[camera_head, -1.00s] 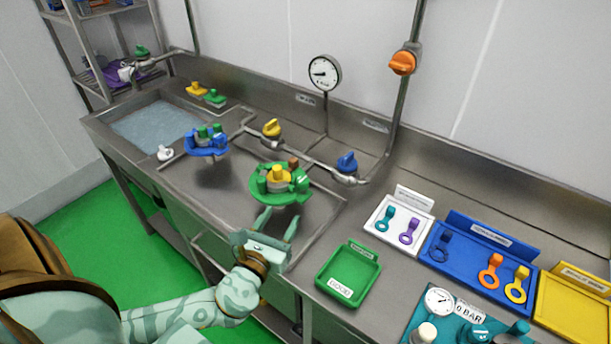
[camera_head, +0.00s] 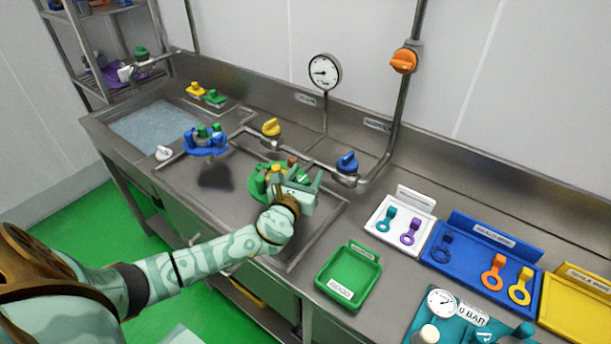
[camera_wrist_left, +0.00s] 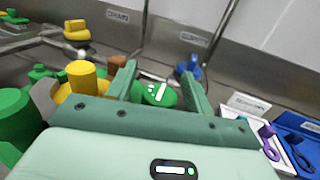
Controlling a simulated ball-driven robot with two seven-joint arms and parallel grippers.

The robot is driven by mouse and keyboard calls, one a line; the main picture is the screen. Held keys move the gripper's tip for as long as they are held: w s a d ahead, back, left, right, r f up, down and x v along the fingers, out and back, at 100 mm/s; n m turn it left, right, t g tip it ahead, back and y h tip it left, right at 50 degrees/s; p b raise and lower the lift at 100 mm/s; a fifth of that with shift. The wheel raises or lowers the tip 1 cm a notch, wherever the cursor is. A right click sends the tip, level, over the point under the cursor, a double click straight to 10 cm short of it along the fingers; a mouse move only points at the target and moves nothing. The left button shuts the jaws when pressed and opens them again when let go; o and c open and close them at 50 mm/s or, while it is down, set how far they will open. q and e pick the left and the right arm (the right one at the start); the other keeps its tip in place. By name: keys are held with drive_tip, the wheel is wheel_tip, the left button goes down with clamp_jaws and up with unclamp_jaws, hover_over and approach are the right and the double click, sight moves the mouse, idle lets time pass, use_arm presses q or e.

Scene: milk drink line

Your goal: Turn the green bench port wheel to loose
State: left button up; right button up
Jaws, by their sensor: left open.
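The green bench port wheel (camera_head: 257,186) stands on the steel bench with a yellow knob (camera_head: 276,169) at its middle and a brown post (camera_head: 292,162) at its back. My left gripper (camera_head: 299,179) is over the wheel's right front side and hides part of it. In the left wrist view, the open fingers (camera_wrist_left: 160,88) stand apart with a green lobe with white marks (camera_wrist_left: 160,95) seen between them. The yellow knob (camera_wrist_left: 82,75) and green posts are to the left of the fingers. I cannot tell whether the fingers touch the wheel. My right gripper is not in view.
A blue port wheel (camera_head: 205,147) stands to the left. Yellow (camera_head: 271,128) and blue (camera_head: 347,162) valve handles sit on the pipe behind. A green tray (camera_head: 348,278), a white tray (camera_head: 399,222) and a blue tray (camera_head: 480,262) lie right. A gauge (camera_head: 324,72) stands at the back.

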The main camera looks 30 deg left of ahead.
use_arm(q)
drive_tip(key=c, duration=1)
